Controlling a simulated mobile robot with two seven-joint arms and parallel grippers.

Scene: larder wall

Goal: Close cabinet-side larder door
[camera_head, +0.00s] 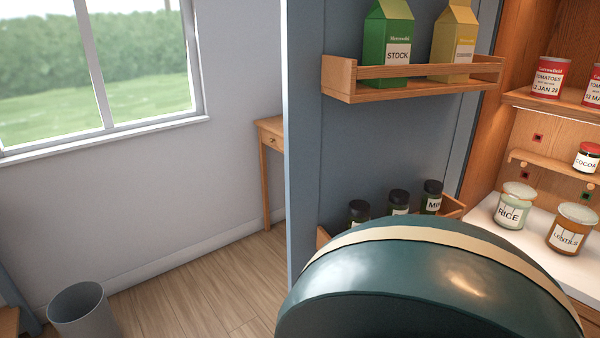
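A blue larder door (375,138) stands open in the middle of the view, to the left of the wooden larder interior (515,75). It is the only larder door I see. Its inner face carries an upper wooden rack (400,90) with a green stock carton (388,45) and a yellow carton (454,42). A lower rack (452,206) holds dark-capped jars (398,203). A rounded dark teal part of my own body hides the lower door. Neither gripper is in view.
Larder shelves hold tomato cans (549,78), a cocoa jar (587,158), a rice jar (514,206) and a lentils jar (571,229). A grey bin (84,312) stands at lower left. A small wooden table (267,150) stands behind the door's edge. The wood floor (200,285) between is clear.

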